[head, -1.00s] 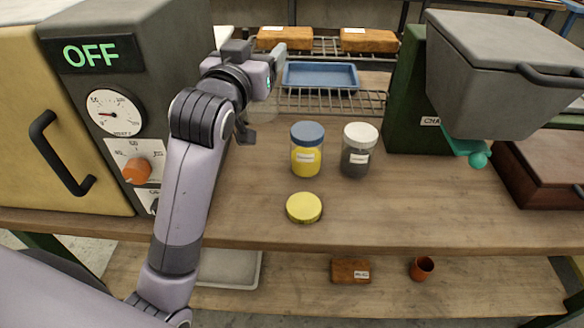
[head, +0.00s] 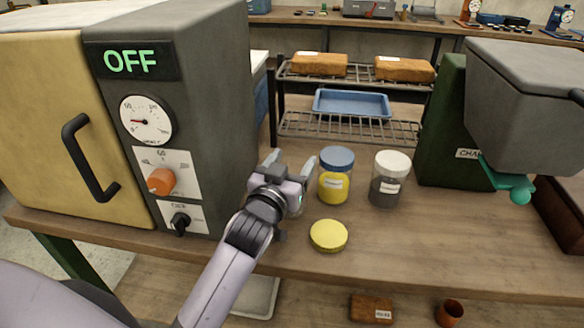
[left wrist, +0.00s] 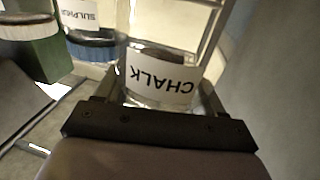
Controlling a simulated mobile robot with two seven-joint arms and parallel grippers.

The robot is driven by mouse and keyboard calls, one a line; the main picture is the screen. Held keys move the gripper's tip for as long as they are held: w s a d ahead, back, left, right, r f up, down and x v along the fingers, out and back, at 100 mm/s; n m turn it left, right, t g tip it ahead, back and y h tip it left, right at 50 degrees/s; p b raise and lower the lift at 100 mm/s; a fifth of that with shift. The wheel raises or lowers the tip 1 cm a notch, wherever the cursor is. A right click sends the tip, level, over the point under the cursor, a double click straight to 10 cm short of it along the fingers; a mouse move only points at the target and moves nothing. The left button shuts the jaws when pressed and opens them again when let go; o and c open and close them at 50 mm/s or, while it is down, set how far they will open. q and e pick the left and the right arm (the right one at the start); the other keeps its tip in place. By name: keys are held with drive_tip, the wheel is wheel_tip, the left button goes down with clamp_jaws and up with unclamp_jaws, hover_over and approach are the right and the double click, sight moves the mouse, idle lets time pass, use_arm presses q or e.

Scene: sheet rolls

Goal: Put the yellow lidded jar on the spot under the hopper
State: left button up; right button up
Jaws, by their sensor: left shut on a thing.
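My left gripper (head: 290,168) is shut on a clear glass jar, low over the bench beside the oven. The jar shows close up in the left wrist view (left wrist: 160,80), between the fingers, with a white label reading CHALK. In the head view the gripper hides most of it, and I see no lid on it. A loose-looking yellow round lid (head: 328,235) lies flat on the bench, in front of the jars. The grey hopper (head: 540,105) is at the right on a green stand (head: 443,145), with a teal spout (head: 505,180). I cannot make out a spot beneath it. My right gripper is out of view.
A blue-lidded jar with yellow contents (head: 335,175) stands just right of my gripper, and a white-lidded jar with dark contents (head: 388,180) beyond it. The oven (head: 200,110), reading OFF, is close on the left. A wire rack (head: 350,128) stands behind. Bench right of the lid is clear.

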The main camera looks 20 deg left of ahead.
use_arm(q)
drive_tip(key=shift+f, duration=0.2)
drive_tip(key=shift+f, duration=0.15)
drive_tip(key=o, duration=1.6)
drive_tip(key=shift+o, duration=0.2)
drive_tip(key=shift+s, duration=0.15)
